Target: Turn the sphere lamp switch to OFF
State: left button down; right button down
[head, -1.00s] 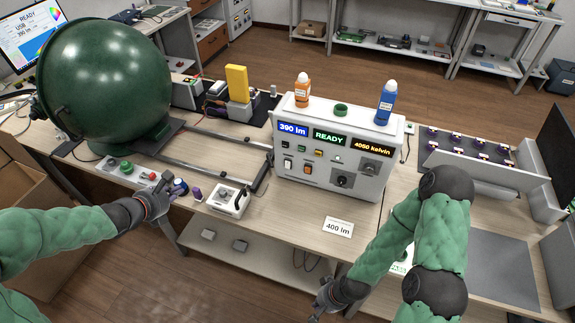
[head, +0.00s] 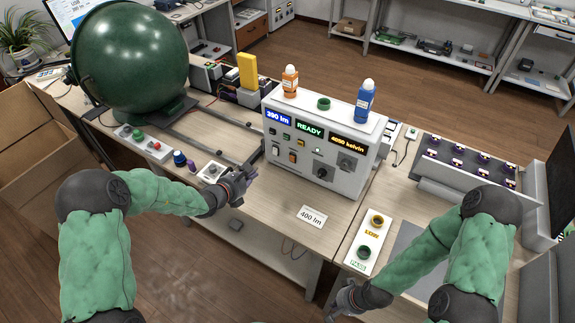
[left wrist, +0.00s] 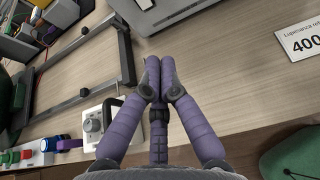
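The green sphere (head: 130,60) stands at the back left of the bench. The white control box (head: 340,190) faces me and reads "390 lm", "READY" and "4050 kelvin". Its front has small buttons, an orange rocker switch (head: 292,156) and dark rotary knobs (head: 322,171); I cannot read which one is the lamp switch. My left gripper (head: 246,176) is above the bench, left of the box and apart from it. In the left wrist view its purple fingers (left wrist: 160,70) meet with nothing between them. My right gripper (head: 336,308) hangs low by the bench's front edge; its fingers are unclear.
A small white knob unit (head: 210,172) sits just left of my left gripper. A "400 lm" card (head: 313,216) lies before the box. Orange (head: 290,83) and blue (head: 365,102) bottles stand on the box. A LOW/PASS tray (head: 385,240) is at the right.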

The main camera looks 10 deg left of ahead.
pick_arm(q)
jog(key=b, duration=0.3)
send_near(275, 151)
jog(key=w+f, duration=0.1)
jog(key=f, duration=0.1)
jog(key=w+d+f, duration=0.1)
jog(key=f, duration=0.1)
jog(key=w+d+f, duration=0.1)
jog(key=shift+d+f, duration=0.2)
jog(key=shift+f, duration=0.2)
jog(key=shift+w+d+b, duration=0.25)
jog(key=shift+w+b, duration=0.1)
jog(key=shift+w, duration=0.45)
